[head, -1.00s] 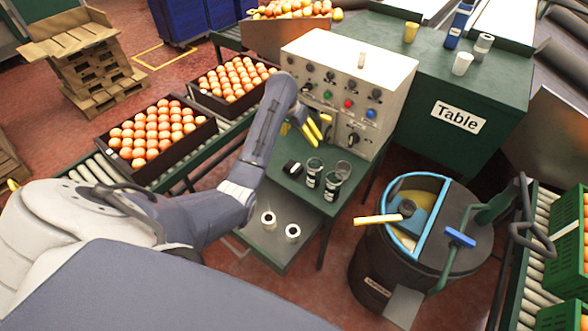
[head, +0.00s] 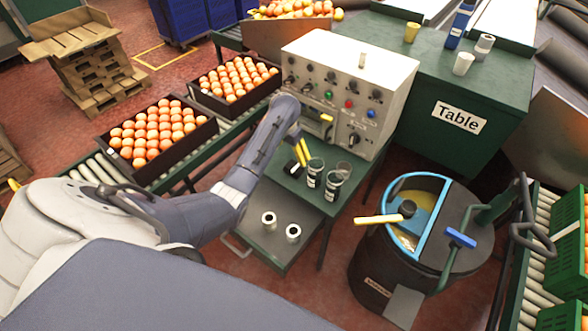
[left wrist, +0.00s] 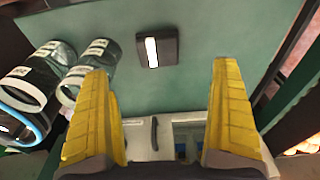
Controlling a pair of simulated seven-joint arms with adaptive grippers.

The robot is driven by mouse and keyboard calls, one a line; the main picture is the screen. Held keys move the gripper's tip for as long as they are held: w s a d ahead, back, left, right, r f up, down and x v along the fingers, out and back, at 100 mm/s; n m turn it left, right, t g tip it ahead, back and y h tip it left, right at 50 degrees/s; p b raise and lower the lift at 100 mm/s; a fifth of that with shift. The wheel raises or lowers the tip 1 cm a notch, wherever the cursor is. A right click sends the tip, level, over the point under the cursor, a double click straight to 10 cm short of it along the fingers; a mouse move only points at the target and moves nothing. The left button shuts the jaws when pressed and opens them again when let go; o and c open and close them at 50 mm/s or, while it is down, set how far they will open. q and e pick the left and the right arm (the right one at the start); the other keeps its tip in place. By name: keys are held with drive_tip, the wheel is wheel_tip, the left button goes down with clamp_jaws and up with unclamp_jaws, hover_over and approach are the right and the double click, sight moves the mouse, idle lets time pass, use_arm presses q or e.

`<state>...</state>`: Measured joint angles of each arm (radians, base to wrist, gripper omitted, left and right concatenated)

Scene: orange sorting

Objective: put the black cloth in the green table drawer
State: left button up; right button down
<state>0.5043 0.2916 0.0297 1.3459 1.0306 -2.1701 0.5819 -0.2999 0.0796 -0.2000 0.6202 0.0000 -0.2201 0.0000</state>
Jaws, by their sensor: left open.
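A small flat black item with a white band, which I take as the black cloth (head: 291,169), lies on the small green table (head: 306,201). In the left wrist view the cloth (left wrist: 157,48) shows whole on the green top, beyond the fingertips. My left gripper (head: 314,138) is open above the table, its yellow fingers spread and nothing between them (left wrist: 162,75). One finger overlaps the cloth's edge in the head view. The drawer (head: 262,256) below the table top is pulled out, with two white rolls in it. My right gripper is out of view.
A white control box (head: 350,75) stands behind. The drawer's front part is clear.

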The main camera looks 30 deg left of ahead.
sight(294, 166)
use_arm(q)
drive_tip(key=shift+w+d+f, duration=0.1)
drive_tip(key=shift+w+f, duration=0.15)
drive_tip(key=shift+f, duration=1.4)
drive_tip(key=shift+w+d+f, duration=0.1)
drive_tip(key=shift+w+f, duration=0.2)
drive_tip(key=shift+f, duration=1.3)
drive_tip(key=shift+w+d+f, duration=0.1)
drive_tip(key=shift+w+f, duration=0.15)
drive_tip(key=shift+f, duration=1.4)
drive_tip(key=shift+c, duration=0.3)
drive_tip(key=c, duration=1.3)
